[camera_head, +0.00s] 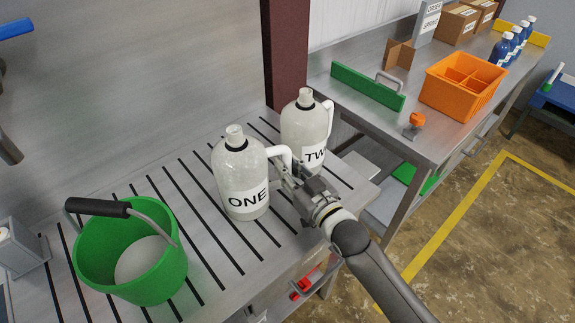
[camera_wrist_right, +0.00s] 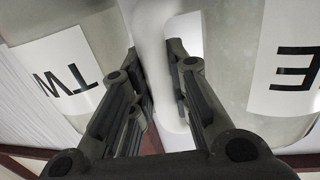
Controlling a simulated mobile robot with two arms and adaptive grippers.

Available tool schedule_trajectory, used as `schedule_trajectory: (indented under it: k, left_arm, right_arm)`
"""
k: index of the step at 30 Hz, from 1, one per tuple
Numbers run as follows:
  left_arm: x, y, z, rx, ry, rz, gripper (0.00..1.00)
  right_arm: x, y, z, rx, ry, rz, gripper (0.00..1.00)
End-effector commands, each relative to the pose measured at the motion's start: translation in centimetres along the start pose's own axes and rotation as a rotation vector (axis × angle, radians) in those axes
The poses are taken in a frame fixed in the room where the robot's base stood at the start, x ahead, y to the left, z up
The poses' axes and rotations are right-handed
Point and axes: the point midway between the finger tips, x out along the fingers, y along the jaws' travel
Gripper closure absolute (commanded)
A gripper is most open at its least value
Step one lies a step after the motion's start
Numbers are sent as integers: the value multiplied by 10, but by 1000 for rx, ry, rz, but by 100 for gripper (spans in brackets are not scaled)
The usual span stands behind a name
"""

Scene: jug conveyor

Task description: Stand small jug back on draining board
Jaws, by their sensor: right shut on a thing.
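A translucent jug labelled ONE (camera_head: 240,178) is upright over the slatted draining board (camera_head: 200,262). I cannot tell if its base touches the board. A similar jug labelled TWO (camera_head: 303,128) stands just behind it to the right. I cannot tell for certain which is the smaller. My right gripper (camera_head: 287,176) comes from the lower right and is shut on the white handle of jug ONE. In the right wrist view the handle (camera_wrist_right: 152,45) runs between my fingers (camera_wrist_right: 160,85), with jug ONE (camera_wrist_right: 250,95) on the right and jug TWO (camera_wrist_right: 60,70) on the left. My left gripper is not in view.
A green bucket (camera_head: 100,262) with a black-gripped handle stands at the left of the board. A dark red post (camera_head: 285,50) rises behind the jugs. The bench to the right holds an orange crate (camera_head: 450,100), a green panel (camera_head: 365,84) and blue bottles (camera_head: 502,50). Bare board lies between bucket and jug ONE.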

Motion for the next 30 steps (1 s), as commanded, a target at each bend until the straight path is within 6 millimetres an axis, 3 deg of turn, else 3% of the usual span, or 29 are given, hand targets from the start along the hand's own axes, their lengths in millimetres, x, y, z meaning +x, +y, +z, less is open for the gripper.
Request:
schedule_trajectory:
  k: [7, 8, 13, 24, 30]
  left_arm:
    - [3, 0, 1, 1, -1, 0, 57]
    - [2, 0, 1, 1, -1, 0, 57]
    - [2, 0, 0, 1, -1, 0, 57]
    - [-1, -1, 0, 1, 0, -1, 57]
    - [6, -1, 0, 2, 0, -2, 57]
  right_arm:
    - [0, 0, 4, 1, 1, 0, 100]
    - [0, 0, 4, 0, 0, 0, 81]
    - [0, 0, 3, 0, 0, 0, 61]
    - [0, 0, -3, 0, 1, 0, 61]
    - [-26, 0, 2, 0, -1, 1, 61]
